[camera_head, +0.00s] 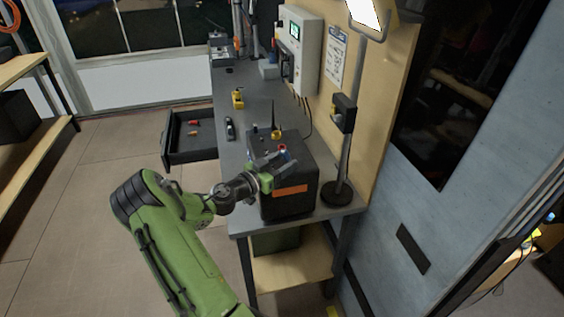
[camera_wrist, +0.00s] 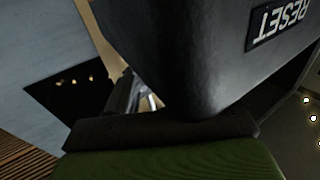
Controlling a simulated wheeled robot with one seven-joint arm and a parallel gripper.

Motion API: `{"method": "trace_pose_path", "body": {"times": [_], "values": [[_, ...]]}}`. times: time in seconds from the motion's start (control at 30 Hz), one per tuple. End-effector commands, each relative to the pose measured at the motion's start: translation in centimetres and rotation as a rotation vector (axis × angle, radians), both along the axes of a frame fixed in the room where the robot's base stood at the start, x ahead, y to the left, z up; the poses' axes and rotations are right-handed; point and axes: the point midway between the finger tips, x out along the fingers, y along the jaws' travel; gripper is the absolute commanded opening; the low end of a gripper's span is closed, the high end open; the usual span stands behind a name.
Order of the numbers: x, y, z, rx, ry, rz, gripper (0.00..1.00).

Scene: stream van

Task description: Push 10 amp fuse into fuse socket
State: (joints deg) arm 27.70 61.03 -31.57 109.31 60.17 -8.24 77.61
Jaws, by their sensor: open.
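My gripper (camera_head: 284,163) is open, over the top of a dark box (camera_head: 290,204) with an orange label at the table's near end. A small red and blue piece (camera_head: 283,148) shows at the gripper's far side; I cannot tell whether it is the 10 amp fuse or whether the gripper touches it. A yellow piece (camera_head: 277,134) with a thin dark rod stands behind it. In the wrist view the dark box (camera_wrist: 190,40), with an upside-down RESET label (camera_wrist: 282,22), fills much of the picture. I cannot make out the fuse socket.
An open drawer (camera_head: 168,150) at the left holds small red-orange pieces (camera_head: 194,123). A yellow item (camera_head: 238,98) and a dark item (camera_head: 230,129) lie on the grey table (camera_head: 262,92). A lamp stand (camera_head: 337,192) stands close right of the box.

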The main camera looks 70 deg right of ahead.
Motion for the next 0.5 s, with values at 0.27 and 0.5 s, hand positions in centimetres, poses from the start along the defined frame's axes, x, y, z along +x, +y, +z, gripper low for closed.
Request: {"method": "trace_pose_path", "body": {"times": [0.27, 0.5], "values": [[1.9, 2.9, 0.0, 0.0, 0.001, 0.007, 0.52], [5.2, 9.0, -0.1, 0.0, 0.001, 0.007, 0.52]]}}
